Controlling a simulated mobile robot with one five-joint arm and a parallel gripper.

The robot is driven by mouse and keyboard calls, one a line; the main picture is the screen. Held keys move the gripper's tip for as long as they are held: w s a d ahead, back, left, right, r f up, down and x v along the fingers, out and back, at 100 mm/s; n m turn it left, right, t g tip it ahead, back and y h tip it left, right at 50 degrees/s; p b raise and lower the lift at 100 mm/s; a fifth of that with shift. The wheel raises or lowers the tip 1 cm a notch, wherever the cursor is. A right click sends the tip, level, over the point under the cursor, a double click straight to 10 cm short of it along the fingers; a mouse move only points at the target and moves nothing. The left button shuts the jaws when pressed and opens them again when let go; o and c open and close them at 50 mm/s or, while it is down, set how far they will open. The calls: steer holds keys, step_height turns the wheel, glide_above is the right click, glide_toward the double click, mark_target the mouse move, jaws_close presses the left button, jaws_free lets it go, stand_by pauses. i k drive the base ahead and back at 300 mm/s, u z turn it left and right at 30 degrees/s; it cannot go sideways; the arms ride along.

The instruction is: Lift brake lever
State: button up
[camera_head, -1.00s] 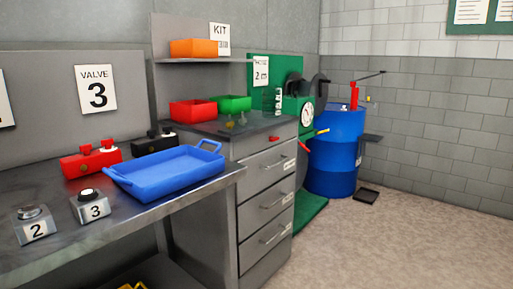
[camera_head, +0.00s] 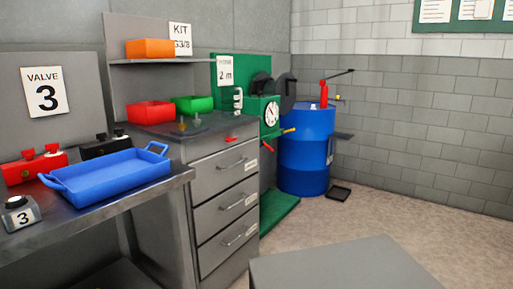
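A green machine (camera_head: 254,109) with a round dial (camera_head: 271,114) and dark wheels stands beyond the drawer cabinet. A lever with a yellow end (camera_head: 289,130) sticks out to the right from it. A small red handle (camera_head: 267,146) shows lower on its front. No lever carries a readable brake label, so I cannot tell which one is the brake lever. My gripper is not in view.
A grey drawer cabinet (camera_head: 222,213) stands before the machine. A blue drum (camera_head: 306,170) with a red pump (camera_head: 323,93) stands behind. A blue tray (camera_head: 110,172) lies on the left bench. Floor right is clear. A flat grey surface (camera_head: 340,268), possibly mine, fills the bottom.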

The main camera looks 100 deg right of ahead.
mark_target(262, 141)
steer(key=z, duration=0.05)
steer(key=k, duration=1.9)
steer(key=z, duration=1.95)
steer(key=i, duration=1.05)
steer(key=z, duration=0.1)
